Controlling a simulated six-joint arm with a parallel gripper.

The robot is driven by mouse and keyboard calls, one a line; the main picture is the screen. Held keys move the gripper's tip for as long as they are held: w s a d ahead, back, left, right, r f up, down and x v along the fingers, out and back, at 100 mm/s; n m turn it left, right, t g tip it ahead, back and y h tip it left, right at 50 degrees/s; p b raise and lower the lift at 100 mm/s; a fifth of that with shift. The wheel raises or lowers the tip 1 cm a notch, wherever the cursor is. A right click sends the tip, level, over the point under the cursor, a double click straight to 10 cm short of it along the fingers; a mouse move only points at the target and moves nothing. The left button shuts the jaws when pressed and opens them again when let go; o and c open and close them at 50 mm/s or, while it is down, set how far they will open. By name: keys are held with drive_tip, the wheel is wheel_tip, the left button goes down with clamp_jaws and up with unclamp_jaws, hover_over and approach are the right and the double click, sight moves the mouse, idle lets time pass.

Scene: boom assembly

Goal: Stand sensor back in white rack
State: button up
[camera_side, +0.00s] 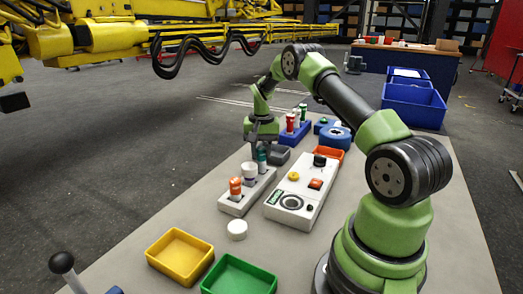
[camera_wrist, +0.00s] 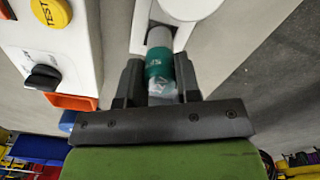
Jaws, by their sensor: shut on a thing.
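The sensor, a cylinder with a teal band (camera_side: 262,155), is upright below my gripper (camera_side: 262,138) in the side view. It stands over the far end of the white rack (camera_side: 233,207). My gripper is shut on the sensor. In the wrist view the teal band (camera_wrist: 159,63) shows between the fingers of my gripper (camera_wrist: 159,82), with a pale end pointing toward the white rack (camera_wrist: 141,28). I cannot tell whether its lower end is seated in the rack. An orange-topped piece (camera_side: 235,187) and a white-topped piece (camera_side: 249,170) stand in the same rack.
A white control box (camera_side: 298,195) with knobs and buttons lies right of the rack. A blue rack (camera_side: 288,137) with red, white and green pieces stands behind. A white round cap (camera_side: 237,229), yellow tray (camera_side: 160,264) and green tray (camera_side: 238,289) lie in front.

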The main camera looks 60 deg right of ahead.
drive_tip(key=shift+f, duration=0.15)
drive_tip(key=shift+f, duration=1)
drive_tip(key=o, duration=1)
drive_tip(key=shift+o, duration=0.2)
drive_tip(key=shift+r, duration=0.1)
drive_tip(key=shift+r, duration=3.4)
